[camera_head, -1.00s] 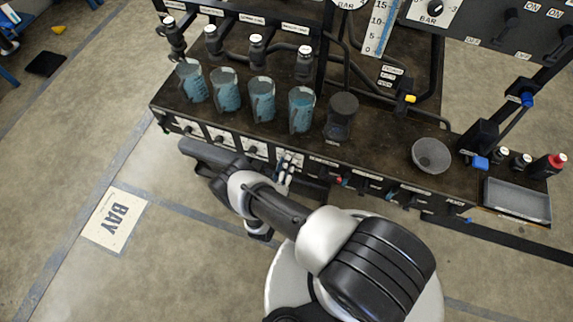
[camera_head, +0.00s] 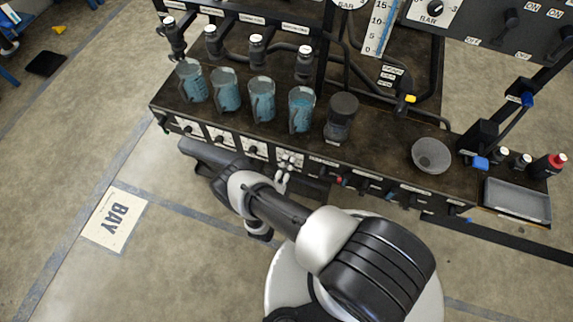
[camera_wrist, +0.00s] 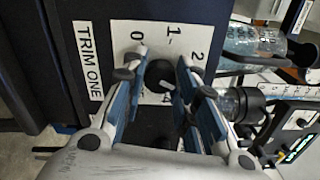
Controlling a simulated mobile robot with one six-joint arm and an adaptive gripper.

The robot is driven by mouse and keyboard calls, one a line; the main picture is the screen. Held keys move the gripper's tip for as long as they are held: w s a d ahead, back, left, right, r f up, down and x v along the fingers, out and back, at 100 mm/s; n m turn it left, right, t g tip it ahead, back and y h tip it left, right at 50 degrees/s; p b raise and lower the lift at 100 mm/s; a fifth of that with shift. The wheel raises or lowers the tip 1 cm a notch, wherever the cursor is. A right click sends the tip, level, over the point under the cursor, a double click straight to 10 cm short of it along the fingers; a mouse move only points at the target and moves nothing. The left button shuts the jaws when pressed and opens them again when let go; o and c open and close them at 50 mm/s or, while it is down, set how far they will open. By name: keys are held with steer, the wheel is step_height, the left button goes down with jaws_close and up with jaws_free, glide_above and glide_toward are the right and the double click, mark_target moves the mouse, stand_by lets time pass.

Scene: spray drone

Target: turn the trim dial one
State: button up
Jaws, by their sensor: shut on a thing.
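The trim dial one is a dark round knob (camera_wrist: 160,74) on a white scale plate (camera_wrist: 126,32) in the wrist view. Its numbers 0, 1 and 2 show, with another partly covered by a finger. A "TRIM ONE" label (camera_wrist: 88,60) is beside the plate. My gripper (camera_wrist: 162,66) is shut on the knob, one blue-and-grey finger on each side. The knob's pointer cannot be made out. In the head view, my gripper (camera_head: 284,170) is at the bench front, over the rightmost white dial plate (camera_head: 297,158), and hides most of the knob.
Several blue-tinted beakers (camera_head: 228,90) stand on the bench above the dials. A dark-lidded jar (camera_head: 341,115), a grey bowl (camera_head: 431,155) and a grey tray (camera_head: 517,200) are to the right. Other dials (camera_head: 220,139) line the front at left.

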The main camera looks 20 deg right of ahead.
steer(key=o, duration=1)
steer(key=shift+o, duration=0.2)
steer(key=v, duration=1.2)
